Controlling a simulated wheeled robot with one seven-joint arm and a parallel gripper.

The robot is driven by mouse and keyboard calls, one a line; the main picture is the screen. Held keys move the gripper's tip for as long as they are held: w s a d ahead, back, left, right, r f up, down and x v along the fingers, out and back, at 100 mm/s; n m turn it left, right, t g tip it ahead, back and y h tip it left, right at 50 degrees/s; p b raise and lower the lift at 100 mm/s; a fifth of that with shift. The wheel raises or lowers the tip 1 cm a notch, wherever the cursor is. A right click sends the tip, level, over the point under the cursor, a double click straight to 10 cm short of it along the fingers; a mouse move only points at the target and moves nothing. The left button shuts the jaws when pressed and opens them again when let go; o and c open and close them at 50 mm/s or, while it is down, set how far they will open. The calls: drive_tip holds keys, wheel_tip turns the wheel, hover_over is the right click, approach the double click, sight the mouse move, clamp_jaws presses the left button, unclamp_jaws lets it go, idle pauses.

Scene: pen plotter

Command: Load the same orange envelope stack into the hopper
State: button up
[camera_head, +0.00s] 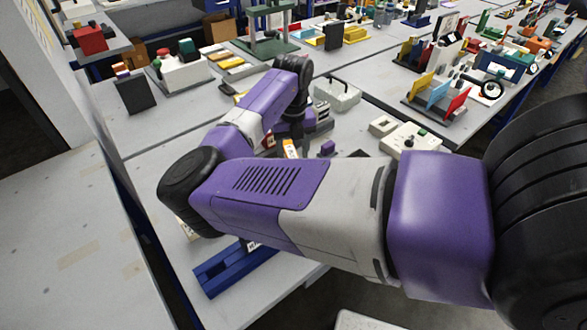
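My arm reaches in from the right and bends at the left. Its wrist hangs down over the middle of the bench around my gripper (292,132). The fingertips are hidden behind my purple and white upper arm, so whether they are open or shut does not show. A small orange and white piece (290,148) shows just below the wrist. It may be part of the orange envelope stack, but too little shows to tell, or to tell whether it is held. The hopper cannot be made out with certainty; my arm covers much of this bench area.
A blue channel-shaped fixture (222,274) lies at the near bench edge. A white box with a handle (337,93) and a white device (410,139) stand right of the wrist. A dark upright block (135,94) stands left. Bare bench lies between that block and my arm.

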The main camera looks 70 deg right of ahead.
drive_tip(key=shift+f, duration=1.4)
clamp_jaws()
drive_tip(key=shift+r, duration=0.15)
